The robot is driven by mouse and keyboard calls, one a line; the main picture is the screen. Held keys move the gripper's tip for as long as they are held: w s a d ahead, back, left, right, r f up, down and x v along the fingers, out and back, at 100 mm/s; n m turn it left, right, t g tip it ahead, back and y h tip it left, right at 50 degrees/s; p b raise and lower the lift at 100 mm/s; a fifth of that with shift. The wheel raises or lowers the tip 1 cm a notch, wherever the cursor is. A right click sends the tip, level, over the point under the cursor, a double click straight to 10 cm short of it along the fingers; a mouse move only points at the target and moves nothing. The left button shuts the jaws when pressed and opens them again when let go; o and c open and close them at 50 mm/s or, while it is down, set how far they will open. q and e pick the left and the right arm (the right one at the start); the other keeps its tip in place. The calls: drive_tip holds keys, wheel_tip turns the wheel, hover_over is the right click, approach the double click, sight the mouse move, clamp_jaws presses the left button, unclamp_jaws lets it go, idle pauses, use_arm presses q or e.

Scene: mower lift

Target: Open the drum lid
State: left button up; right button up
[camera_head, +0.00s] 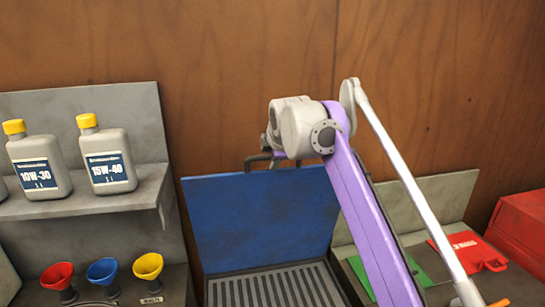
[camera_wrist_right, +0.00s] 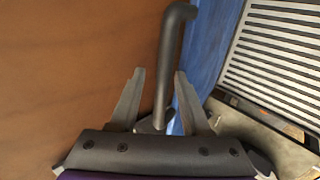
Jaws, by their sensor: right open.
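The blue drum lid (camera_head: 262,222) stands raised, close to upright, behind the slatted grate (camera_head: 272,290) of the drum. A dark bar handle (camera_head: 254,160) sits at the lid's top edge, partly hidden by my right wrist. My right gripper (camera_head: 276,152) is at this handle, its fingers mostly hidden in the head view. In the right wrist view, the open fingers (camera_wrist_right: 159,78) point toward the handle (camera_wrist_right: 172,50), which appears between them; I cannot tell whether they touch. The lid (camera_wrist_right: 205,45) shows there edge-on at the right. My left gripper is out of view.
A grey shelf (camera_head: 90,205) at left holds oil bottles (camera_head: 107,160), with red, blue and yellow funnels (camera_head: 103,271) below. A wooden wall (camera_head: 230,50) rises close behind the lid. A red box (camera_head: 525,225) and a red folder-like item (camera_head: 465,250) lie at right.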

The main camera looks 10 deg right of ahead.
drive_tip(key=v, duration=1)
drive_tip(key=shift+s+r, duration=0.25)
drive_tip(key=shift+s, duration=0.1)
drive_tip(key=s+d+f+m+g, duration=0.1)
drive_tip(key=s+f+m, duration=0.5)
drive_tip(key=f, duration=0.8)
drive_tip(key=s+d+f+m+g, duration=0.1)
drive_tip(key=s+f+m, duration=0.5)
drive_tip(key=s+f, duration=0.6)
drive_tip(key=s+f+m+g, duration=0.1)
drive_tip(key=s+f+m, duration=0.5)
drive_tip(key=s+f, duration=0.4)
wheel_tip(320, 180, down, 7)
drive_tip(key=shift+d+r, duration=0.1)
drive_tip(key=shift+d, duration=0.3)
drive_tip(key=shift+w+a, duration=0.1)
